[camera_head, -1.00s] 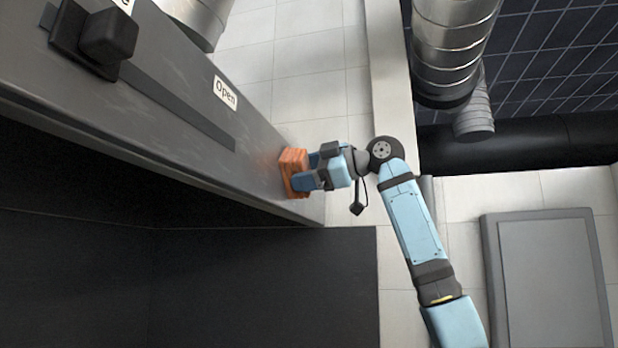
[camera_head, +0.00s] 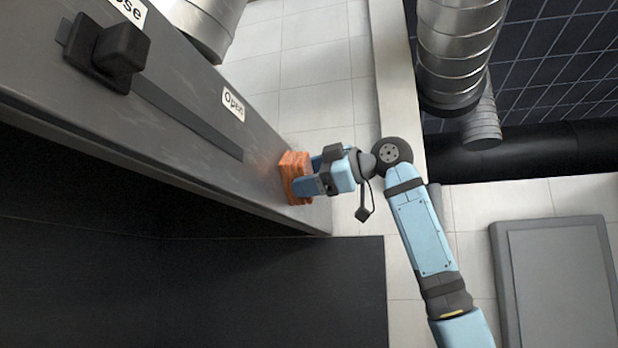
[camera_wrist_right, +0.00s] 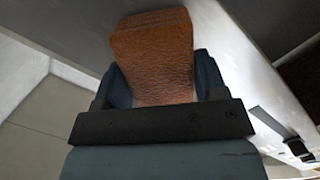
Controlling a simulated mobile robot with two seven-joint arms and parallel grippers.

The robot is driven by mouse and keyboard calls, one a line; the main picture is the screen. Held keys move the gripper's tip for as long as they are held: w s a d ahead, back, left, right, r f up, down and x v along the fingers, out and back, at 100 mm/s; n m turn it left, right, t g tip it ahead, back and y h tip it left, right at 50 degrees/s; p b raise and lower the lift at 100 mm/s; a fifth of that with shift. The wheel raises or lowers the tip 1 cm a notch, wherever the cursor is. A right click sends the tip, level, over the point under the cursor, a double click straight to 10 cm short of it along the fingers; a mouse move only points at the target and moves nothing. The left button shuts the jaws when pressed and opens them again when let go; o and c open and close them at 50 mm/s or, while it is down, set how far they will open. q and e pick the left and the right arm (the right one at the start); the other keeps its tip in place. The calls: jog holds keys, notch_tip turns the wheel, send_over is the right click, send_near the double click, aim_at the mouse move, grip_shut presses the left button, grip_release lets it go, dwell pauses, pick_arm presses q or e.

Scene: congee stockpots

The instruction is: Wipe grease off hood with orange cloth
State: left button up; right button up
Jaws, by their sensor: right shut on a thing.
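The orange cloth (camera_head: 294,178) is a folded block held at the front face of the grey hood (camera_head: 190,115), near the hood's right end. My right gripper (camera_head: 309,182) is shut on the cloth. In the right wrist view the cloth (camera_wrist_right: 155,60) sits between the two dark fingers of my gripper (camera_wrist_right: 158,85), with the hood's grey surface (camera_wrist_right: 240,60) behind it. The cloth appears to touch the hood; its contact side is hidden. Faint pale smears show on the hood face, and I cannot tell whether they are grease. My left gripper is not in view.
Silver ducts (camera_head: 459,45) hang at upper right. A grey panel (camera_head: 560,280) is at lower right. The hood's underside is dark and open.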

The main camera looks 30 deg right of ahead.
jog(key=shift+d+f+v, duration=0.15)
jog(key=shift+v, duration=1.3)
jog(key=shift+d+f+v, duration=0.15)
jog(key=shift+d+v, duration=0.05)
jog(key=shift+v, duration=1.25)
jog(key=shift+w, duration=0.15)
jog(key=v, duration=0.3)
jog(key=shift+w+d+f, duration=0.15)
